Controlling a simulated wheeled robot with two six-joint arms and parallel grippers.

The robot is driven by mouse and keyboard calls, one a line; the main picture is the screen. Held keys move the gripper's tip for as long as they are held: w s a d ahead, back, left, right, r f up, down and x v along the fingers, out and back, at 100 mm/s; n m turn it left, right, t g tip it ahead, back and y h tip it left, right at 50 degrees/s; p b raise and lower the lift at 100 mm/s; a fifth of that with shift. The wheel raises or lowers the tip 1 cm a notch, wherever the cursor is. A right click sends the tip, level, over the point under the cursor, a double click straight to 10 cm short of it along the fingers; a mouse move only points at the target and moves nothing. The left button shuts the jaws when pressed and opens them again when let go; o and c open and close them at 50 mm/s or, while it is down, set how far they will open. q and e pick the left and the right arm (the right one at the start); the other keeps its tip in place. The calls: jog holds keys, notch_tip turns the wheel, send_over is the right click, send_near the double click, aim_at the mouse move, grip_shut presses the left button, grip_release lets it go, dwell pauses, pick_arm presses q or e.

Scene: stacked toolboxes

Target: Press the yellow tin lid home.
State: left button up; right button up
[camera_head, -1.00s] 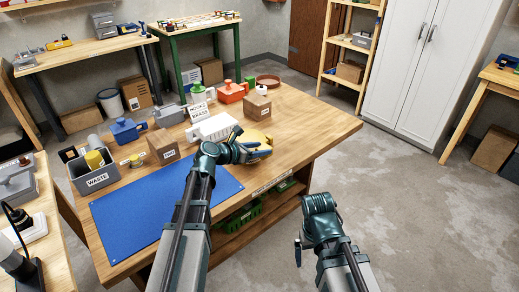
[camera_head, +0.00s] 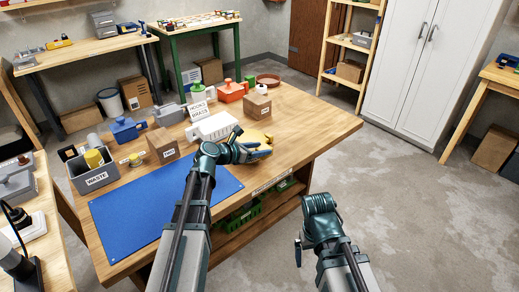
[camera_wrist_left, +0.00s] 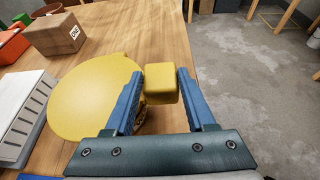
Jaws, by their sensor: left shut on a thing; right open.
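The yellow tin lid (camera_wrist_left: 85,98) shows as a broad round disc in the left wrist view; part of it shows in the head view (camera_head: 252,136) near the bench's right end. A yellow block-shaped knob (camera_wrist_left: 160,82) sits between the fingers of my left gripper (camera_wrist_left: 158,90), which is shut on it. In the head view my left gripper (camera_head: 260,152) is low over the bench and covers part of the lid. I cannot tell whether the lid is level or seated, as its near edge is hidden. My right gripper (camera_head: 298,254) is open, empty and off the bench's front.
A blue mat (camera_head: 150,215) lies at the front left. A grey waste bin (camera_head: 95,178) stands further left. Bare bench top lies right of the lid.

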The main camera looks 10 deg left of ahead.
pick_arm(q)
jog(key=shift+f+b, duration=0.7)
jog(key=shift+f, duration=0.05)
dwell(1.2)
jog(key=o, duration=1.2)
jog(key=p+v, duration=0.5)
jog(key=v, duration=0.9)
jog(key=shift+w+f, duration=0.1)
jog(key=shift+f, duration=0.05)
jog(key=b+x, duration=0.4)
jog(key=x, duration=0.8)
jog(key=shift+b+x, duration=0.5)
jog(key=shift+x, duration=0.35)
jog(key=shift+d, duration=0.15)
